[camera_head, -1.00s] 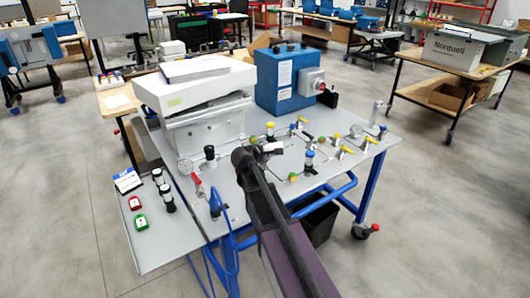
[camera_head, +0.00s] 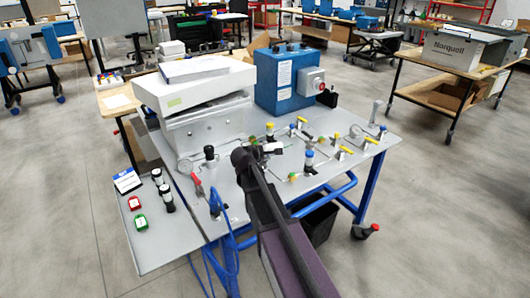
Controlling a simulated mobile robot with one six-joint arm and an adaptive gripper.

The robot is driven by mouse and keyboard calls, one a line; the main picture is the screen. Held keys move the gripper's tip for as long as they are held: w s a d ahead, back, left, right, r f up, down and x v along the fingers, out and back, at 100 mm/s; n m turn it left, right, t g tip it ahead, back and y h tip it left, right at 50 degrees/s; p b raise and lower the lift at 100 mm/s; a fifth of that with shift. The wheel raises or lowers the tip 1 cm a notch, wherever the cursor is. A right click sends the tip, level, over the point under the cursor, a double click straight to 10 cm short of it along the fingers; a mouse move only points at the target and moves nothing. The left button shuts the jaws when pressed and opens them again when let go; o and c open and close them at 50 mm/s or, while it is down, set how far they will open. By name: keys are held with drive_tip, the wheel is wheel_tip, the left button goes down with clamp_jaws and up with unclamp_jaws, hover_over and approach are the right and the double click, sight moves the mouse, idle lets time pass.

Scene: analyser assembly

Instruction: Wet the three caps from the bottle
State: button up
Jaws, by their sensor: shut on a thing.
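My gripper (camera_head: 262,150) is over the middle of the grey bench top, at the end of my dark arm. It is shut on a small white thing (camera_head: 273,147), which looks like the bottle; my wrist hides part of it. Small upright fittings stand on the bench: one with a black top (camera_head: 209,152) to the left of my gripper, one with a yellow top (camera_head: 270,126) behind it, and one with a blue top (camera_head: 309,155) to its right. I cannot tell for sure which tops are the task's caps, or whether any are wet.
Thin tubing and several yellow-handled valves (camera_head: 345,150) cover the bench's right side. A white instrument (camera_head: 195,95) and a blue box (camera_head: 287,80) stand behind. A side shelf (camera_head: 155,245) holds dark-capped vials (camera_head: 167,200) and red and green items. A blue hose (camera_head: 228,235) hangs in front.

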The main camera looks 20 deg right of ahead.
drive_tip(key=shift+r+p, duration=2.55)
drive_tip(key=shift+f, duration=0.1)
